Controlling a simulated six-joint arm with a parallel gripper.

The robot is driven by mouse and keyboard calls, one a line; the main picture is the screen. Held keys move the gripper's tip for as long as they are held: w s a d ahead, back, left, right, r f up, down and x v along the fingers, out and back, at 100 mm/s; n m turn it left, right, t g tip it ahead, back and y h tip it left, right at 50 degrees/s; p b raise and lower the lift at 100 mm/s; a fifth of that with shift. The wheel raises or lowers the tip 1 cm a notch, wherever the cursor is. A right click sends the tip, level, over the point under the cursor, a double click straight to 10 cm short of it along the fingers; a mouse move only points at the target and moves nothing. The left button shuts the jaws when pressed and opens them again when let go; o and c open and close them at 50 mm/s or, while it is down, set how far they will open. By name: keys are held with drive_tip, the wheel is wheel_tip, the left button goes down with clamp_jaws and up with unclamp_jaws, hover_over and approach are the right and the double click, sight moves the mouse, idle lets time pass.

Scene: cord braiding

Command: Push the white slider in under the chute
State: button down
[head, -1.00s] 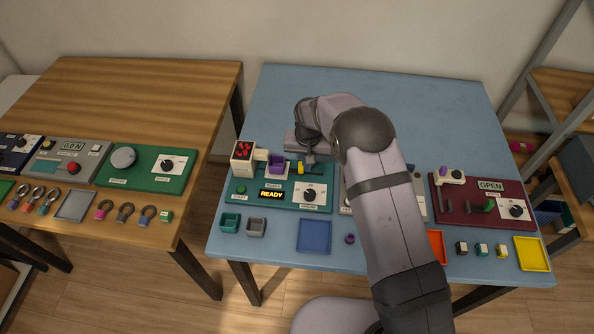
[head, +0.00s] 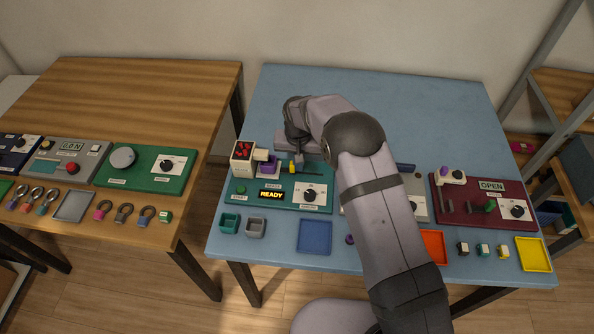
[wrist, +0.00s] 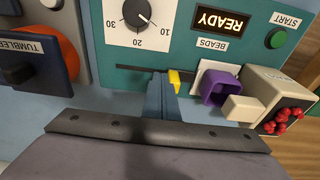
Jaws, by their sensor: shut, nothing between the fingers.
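The white slider (wrist: 215,68) sits on the teal beads panel (wrist: 130,58) and carries a purple square cup (wrist: 222,88). A yellow tab (wrist: 174,79) stands in the panel's slot beside it. The beige chute (wrist: 242,108) sticks out of a box of red beads, right by the cup in the wrist view. I cannot tell how far the cup lies under it. My gripper (wrist: 160,85) is shut and empty, its fingertips beside the yellow tab on the side away from the chute, seemingly touching. In the head view the cup (head: 268,168) and tab (head: 292,167) lie left of my fingers.
The panel has a READY display (head: 272,194), a dial (head: 310,195) and a green start button (head: 241,189). A grey tumbler panel (head: 414,183) stands to the right, partly behind my arm. The back of the blue table is clear.

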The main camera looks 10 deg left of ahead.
drive_tip(key=shift+d, duration=0.25)
drive_tip(key=shift+d, duration=0.35)
idle(0.3)
wheel_tip(320, 180, up, 11)
drive_tip(key=p, duration=0.7)
drive_tip(key=shift+n, duration=0.3)
